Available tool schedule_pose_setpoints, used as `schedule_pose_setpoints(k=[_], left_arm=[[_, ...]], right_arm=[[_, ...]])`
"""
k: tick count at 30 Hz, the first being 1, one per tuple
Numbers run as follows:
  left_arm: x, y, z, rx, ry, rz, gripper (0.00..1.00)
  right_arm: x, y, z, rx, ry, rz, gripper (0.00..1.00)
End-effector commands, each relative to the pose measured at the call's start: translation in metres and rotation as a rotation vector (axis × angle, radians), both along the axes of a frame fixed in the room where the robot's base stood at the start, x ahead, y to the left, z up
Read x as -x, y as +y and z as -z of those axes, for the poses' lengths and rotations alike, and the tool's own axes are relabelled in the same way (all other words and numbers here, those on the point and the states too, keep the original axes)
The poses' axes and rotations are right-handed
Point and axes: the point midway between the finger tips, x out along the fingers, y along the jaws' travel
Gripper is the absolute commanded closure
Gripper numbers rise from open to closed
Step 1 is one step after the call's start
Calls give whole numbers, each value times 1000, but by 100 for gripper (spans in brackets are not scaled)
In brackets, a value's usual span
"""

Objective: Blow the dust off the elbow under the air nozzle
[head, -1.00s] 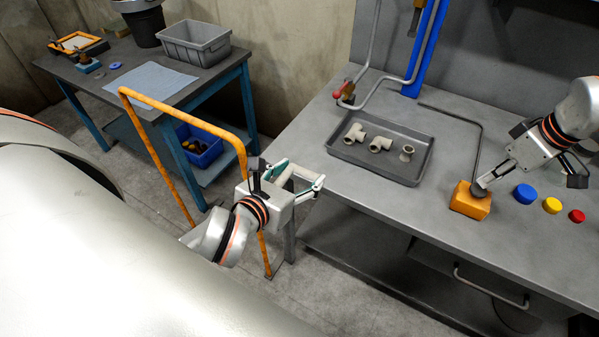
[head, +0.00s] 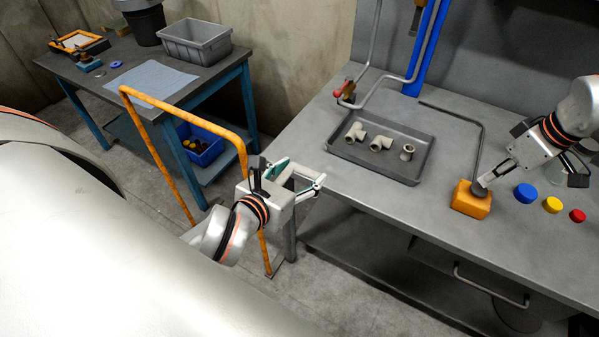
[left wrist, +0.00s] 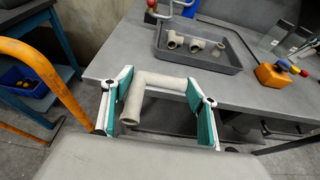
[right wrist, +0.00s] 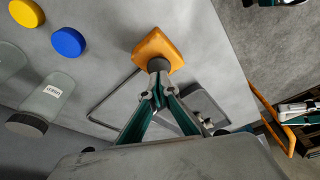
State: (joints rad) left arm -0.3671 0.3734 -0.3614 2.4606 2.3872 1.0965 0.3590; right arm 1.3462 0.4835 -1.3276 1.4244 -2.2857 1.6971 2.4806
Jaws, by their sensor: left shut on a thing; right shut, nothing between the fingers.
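The elbow (left wrist: 150,85), a beige-grey bent pipe, is held between the green finger pads of my left gripper (left wrist: 160,105), in front of the bench's front edge. In the head view my left gripper (head: 296,182) is left of the bench, shut on the elbow, which is partly hidden there. My right gripper (head: 482,188) is shut and empty, its tips at the dark button (right wrist: 158,65) on top of the orange block (head: 468,200). Bent grey piping (head: 385,85) with a red-handled valve (head: 341,92) stands at the bench's back left; its outlet is hard to make out.
A grey tray (head: 415,172) with three pipe fittings lies on the bench. Blue (head: 525,193), yellow (head: 552,205) and red (head: 577,215) round caps are right of the orange block. An orange rail (head: 180,108) stands left of my left gripper.

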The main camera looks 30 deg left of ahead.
Motion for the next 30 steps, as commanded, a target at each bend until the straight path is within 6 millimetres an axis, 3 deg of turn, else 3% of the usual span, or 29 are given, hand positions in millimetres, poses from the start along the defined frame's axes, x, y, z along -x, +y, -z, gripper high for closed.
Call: schedule_pose_setpoints(k=[8,13,21,30], left_arm=[[-2,-1,-1,1,-5,0,64],[-23,-12,-18,6,-70,-10,64],[-88,-61,-92,10,-298,-18,64],[-123,-107,-161,3,-471,-3,64]], right_arm=[[0,0,0,0,0,0,100],[0,0,0,0,0,0,100],[0,0,0,0,0,0,100],[0,0,0,0,0,0,100]])
